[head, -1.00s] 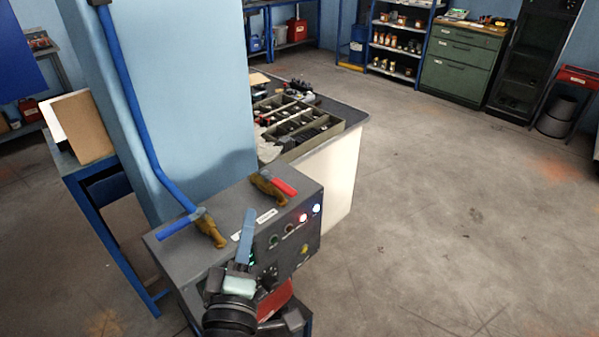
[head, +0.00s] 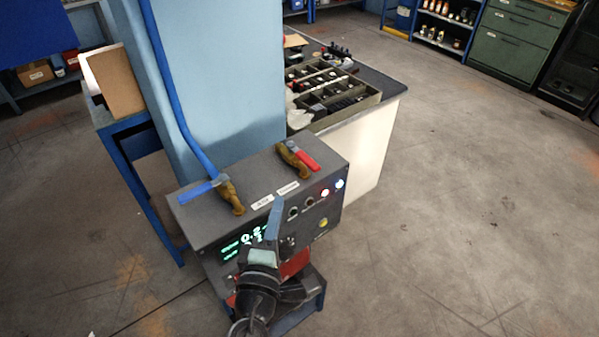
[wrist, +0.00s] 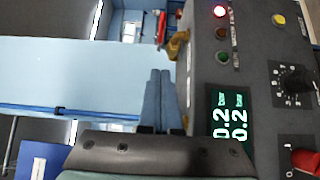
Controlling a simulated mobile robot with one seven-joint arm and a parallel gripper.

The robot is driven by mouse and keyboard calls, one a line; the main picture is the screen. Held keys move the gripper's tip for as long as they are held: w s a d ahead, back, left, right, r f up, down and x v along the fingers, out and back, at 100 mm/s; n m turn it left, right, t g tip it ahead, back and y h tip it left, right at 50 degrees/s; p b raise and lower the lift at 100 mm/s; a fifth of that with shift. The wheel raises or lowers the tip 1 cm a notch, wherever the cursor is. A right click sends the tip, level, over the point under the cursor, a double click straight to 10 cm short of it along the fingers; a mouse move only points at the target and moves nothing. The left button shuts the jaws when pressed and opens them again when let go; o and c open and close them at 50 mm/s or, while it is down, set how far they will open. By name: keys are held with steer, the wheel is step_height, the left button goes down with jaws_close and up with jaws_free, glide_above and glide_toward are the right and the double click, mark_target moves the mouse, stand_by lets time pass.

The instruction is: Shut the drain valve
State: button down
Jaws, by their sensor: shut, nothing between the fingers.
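A grey control box (head: 235,205) carries two brass valves on its top. The left valve (head: 230,195) has a blue lever (head: 197,190) pointing left, across its body, and a blue pipe joins it. The right valve (head: 290,153) has a red lever (head: 305,158) lying roughly along its body. Two white labels between them are too small to read, so I cannot tell which is the drain. My gripper (head: 277,203) is shut and empty, in front of the box and apart from both levers. In the wrist view its blue fingers (wrist: 160,98) are together, with brass (wrist: 177,45) beyond.
A light blue pillar (head: 215,80) stands behind. A bench with a divided tray (head: 345,115) is behind right. Floor at right is clear.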

glide_toward(303, 162)
steer(key=w+a, duration=0.2)
steer(key=w, duration=0.1)
steer(key=shift+w+d+p, duration=0.55)
steer(key=shift+w+d, duration=0.9)
steer(key=shift+w, duration=0.05)
